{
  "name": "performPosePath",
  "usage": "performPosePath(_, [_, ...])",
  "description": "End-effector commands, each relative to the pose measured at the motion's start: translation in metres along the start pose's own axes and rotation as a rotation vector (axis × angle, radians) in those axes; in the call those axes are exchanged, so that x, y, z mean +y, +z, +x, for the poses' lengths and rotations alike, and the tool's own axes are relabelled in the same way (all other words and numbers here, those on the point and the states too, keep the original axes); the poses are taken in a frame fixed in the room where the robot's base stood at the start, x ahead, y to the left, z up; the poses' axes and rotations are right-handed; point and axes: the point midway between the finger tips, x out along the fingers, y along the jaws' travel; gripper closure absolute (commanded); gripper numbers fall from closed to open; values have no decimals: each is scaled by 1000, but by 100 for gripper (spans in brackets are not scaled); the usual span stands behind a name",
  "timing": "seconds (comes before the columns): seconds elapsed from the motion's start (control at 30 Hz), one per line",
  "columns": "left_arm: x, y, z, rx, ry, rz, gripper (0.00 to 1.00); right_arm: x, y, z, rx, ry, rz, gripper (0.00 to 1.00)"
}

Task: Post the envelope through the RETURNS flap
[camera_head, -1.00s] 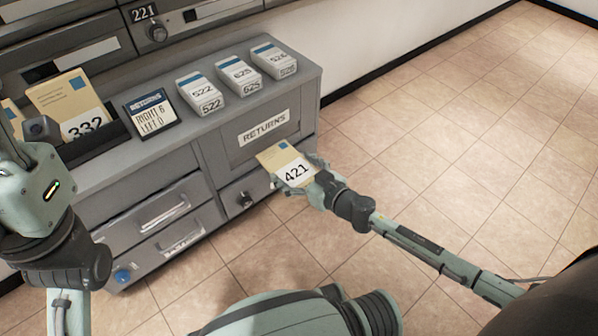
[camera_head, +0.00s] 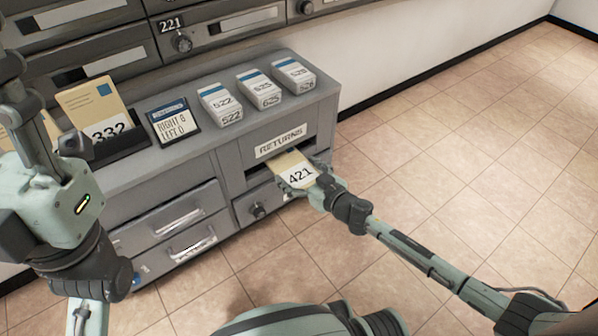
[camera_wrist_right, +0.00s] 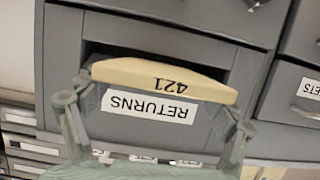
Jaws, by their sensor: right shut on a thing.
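My right gripper (camera_head: 314,181) is shut on the tan and white envelope (camera_head: 299,171) marked 421, in front of the cabinet. The envelope is also in the right wrist view (camera_wrist_right: 165,76), its number upside down. Its far edge is at the dark opening below the RETURNS label (camera_head: 280,141). How far it reaches inside is hidden. The RETURNS flap (camera_wrist_right: 150,130) looks tilted inward, with its label (camera_wrist_right: 150,105) upside down in the wrist view. My left arm is at the left edge of the head view; its fingers cannot be made out clearly.
Locker doors stand behind. Tiled floor to the right is clear.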

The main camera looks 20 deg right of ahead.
Motion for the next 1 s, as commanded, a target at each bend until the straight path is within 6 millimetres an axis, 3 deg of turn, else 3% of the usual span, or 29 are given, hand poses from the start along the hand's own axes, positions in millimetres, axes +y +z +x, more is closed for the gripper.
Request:
performPosePath(0.27, [0,0,1,4,1,0,60,0,-2,3,1,0,0,46])
performPosePath(1.0, [0,-2,4,12,4,2,60,0,-13,38,2,0,0,46])
